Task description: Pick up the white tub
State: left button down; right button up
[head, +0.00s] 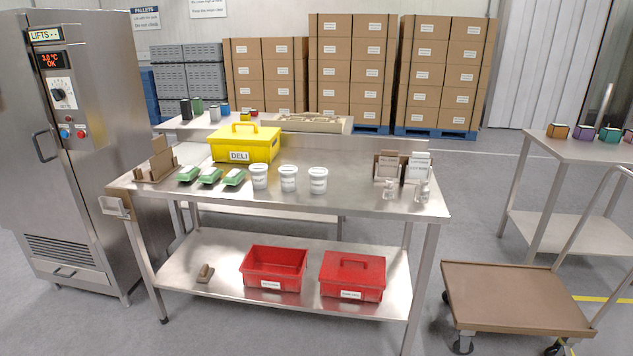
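Three white tubs stand upright in a row near the front edge of the steel table (350,206). They are the left tub (259,177), the middle tub (288,179) and the right tub (318,181). They look alike, with white lids and small dark print that I cannot read. Narrow gaps separate them. Neither of my grippers shows in the head view.
Green packs (210,176) lie left of the tubs, and a yellow DELI box (245,142) stands behind. Clear jars (389,190) and card holders stand right. Red crates (274,268) sit on the lower shelf. A brown trolley (515,297) stands right. Bare tabletop lies between tubs and jars.

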aim_at(318, 175)
jog(key=i+l+u, duration=0.3)
jog(key=i+l, duration=0.15)
jog(key=i+l+u, duration=0.25)
jog(key=i+l, duration=0.3)
